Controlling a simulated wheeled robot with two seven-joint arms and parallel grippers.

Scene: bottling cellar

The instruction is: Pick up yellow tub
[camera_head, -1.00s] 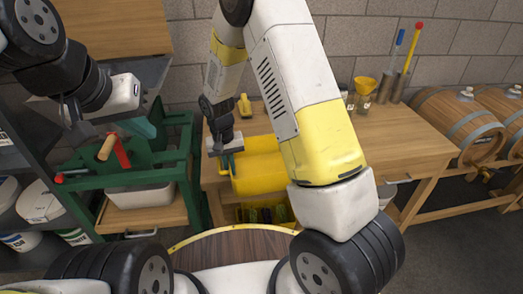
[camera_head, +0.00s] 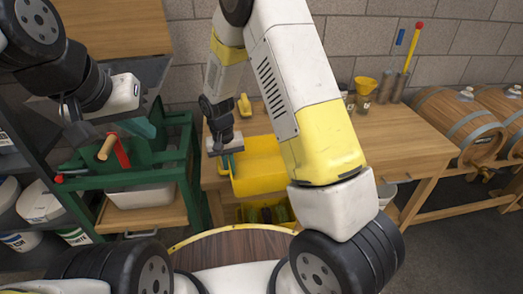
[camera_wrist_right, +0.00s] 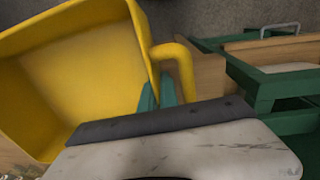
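My right gripper (camera_head: 229,163) is at the tub's left side. Its teal fingers (camera_wrist_right: 158,93) are close together at the tub's wall beside the handle, and seem shut on it; the exact contact is partly hidden. My left gripper (camera_head: 140,127) is at the left, away from the tub; its finger gap is unclear.
The wooden bench (camera_head: 400,135) has clear room on its right half. A yellow funnel (camera_head: 365,86) and jars stand at its back. Barrels (camera_head: 465,120) are at the right. A green stand (camera_head: 185,150) is close left of the tub. Bottles (camera_head: 265,214) stand below it.

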